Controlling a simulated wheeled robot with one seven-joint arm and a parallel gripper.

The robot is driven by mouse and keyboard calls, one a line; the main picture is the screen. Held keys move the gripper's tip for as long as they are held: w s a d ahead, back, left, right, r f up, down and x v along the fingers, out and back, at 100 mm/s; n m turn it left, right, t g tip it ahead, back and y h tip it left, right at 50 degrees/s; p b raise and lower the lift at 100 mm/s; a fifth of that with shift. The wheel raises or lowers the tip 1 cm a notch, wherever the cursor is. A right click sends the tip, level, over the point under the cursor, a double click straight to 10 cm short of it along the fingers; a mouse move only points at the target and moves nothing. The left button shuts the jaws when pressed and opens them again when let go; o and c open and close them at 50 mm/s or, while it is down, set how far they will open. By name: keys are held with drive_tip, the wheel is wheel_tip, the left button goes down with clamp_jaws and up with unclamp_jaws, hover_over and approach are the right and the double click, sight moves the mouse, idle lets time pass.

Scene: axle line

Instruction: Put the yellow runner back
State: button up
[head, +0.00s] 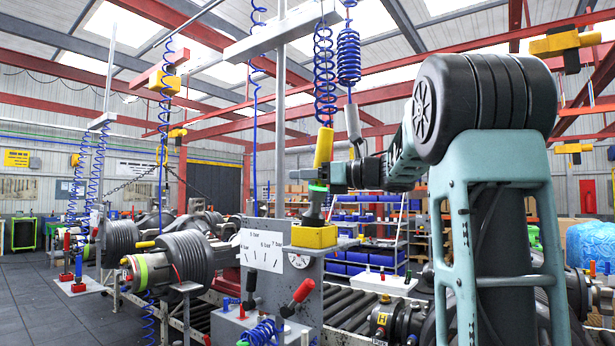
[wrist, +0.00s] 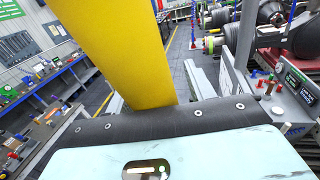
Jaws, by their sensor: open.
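The yellow runner (head: 323,147) hangs on a blue coiled hose in the middle of the head view. It stands near upright, slightly tilted. Below its yellow grip is a green ring, then a dark nose reaching down to a yellow block (head: 315,237) on the grey stand; the nose appears to sit in the block. My gripper (head: 332,174) comes in from the right at the runner's lower grip, jaws open.
A second runner with a grey grip (head: 353,123) hangs close behind on another blue coil. The grey stand (head: 318,265) carries a pressure panel (head: 261,250) and red-and-black handles. A roller conveyor (head: 350,312) with axles runs behind. Open floor (head: 40,290) lies at the left.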

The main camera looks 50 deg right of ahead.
drive_tip(key=b+v, duration=0.5)
drive_tip(key=v, duration=0.7)
drive_tip(key=shift+r+b, duration=0.2)
drive_tip(key=shift+b, duration=0.15)
drive_tip(key=shift+s, duration=0.1)
